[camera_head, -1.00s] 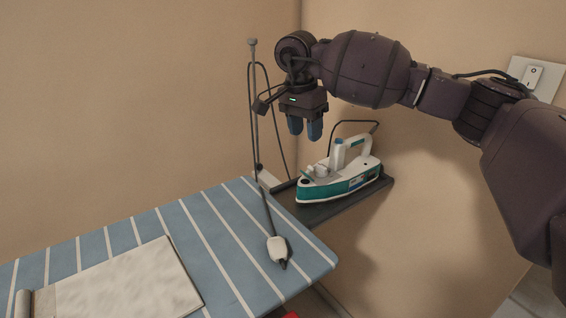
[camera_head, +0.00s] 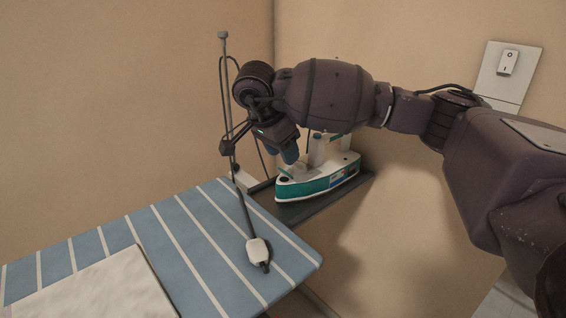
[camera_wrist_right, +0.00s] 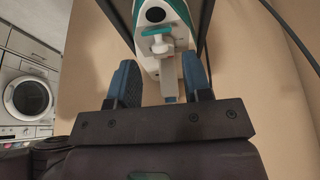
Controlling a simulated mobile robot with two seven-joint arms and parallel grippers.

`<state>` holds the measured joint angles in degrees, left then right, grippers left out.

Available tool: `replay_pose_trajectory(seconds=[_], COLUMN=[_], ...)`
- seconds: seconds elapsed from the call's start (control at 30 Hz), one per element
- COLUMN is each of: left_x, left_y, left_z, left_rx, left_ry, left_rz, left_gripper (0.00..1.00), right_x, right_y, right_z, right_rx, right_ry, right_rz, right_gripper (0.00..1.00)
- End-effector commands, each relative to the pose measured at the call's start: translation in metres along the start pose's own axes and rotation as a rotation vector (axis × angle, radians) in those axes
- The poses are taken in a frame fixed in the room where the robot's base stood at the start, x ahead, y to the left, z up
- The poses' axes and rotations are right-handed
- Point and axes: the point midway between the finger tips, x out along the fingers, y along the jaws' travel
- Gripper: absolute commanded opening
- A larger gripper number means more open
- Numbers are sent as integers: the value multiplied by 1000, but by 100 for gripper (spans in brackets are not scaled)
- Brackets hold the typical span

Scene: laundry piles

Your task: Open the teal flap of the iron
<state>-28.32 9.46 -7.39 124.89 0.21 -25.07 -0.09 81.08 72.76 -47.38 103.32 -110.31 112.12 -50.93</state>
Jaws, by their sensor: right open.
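The white and teal iron (camera_head: 318,186) rests on a dark stand at the end of the ironing board. Its nose points left and its handle is partly hidden behind my right arm. In the right wrist view the iron (camera_wrist_right: 190,74) lies ahead, with a small teal flap (camera_wrist_right: 158,30) near its nose. My right gripper (camera_head: 283,155) is open, tilted, just above the iron's nose end. In the wrist view its blue fingers (camera_wrist_right: 160,83) are apart with nothing gripped; contact with the iron cannot be told. My left gripper is not in view.
A blue striped ironing board (camera_head: 190,235) holds a pale folded cloth (camera_head: 95,292) and a white cord piece (camera_head: 258,250). A thin upright pole (camera_head: 226,100) stands beside the iron. Walls are close behind. A washing machine (camera_wrist_right: 28,98) shows in the wrist view.

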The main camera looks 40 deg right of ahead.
Motion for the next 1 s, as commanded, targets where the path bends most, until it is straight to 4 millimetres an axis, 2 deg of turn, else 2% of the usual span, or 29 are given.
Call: replay_pose_trajectory(seconds=[0.03, 0.2, 0.63, 0.87, 1.0], left_x=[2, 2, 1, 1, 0], left_y=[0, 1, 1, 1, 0], left_z=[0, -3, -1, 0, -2], left_rx=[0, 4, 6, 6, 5], left_ry=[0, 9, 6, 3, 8], left_rz=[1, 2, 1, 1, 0], left_gripper=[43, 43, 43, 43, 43], right_x=[10, 26, 31, 31, 31], right_y=[0, 0, 0, 0, 1], right_z=[1, 0, -1, -1, -3], right_rx=[-1, 0, 1, 0, 2], right_ry=[0, 0, 0, -1, -25], right_rz=[4, 0, -3, -3, 0], right_gripper=[45, 45, 45, 10, 10])
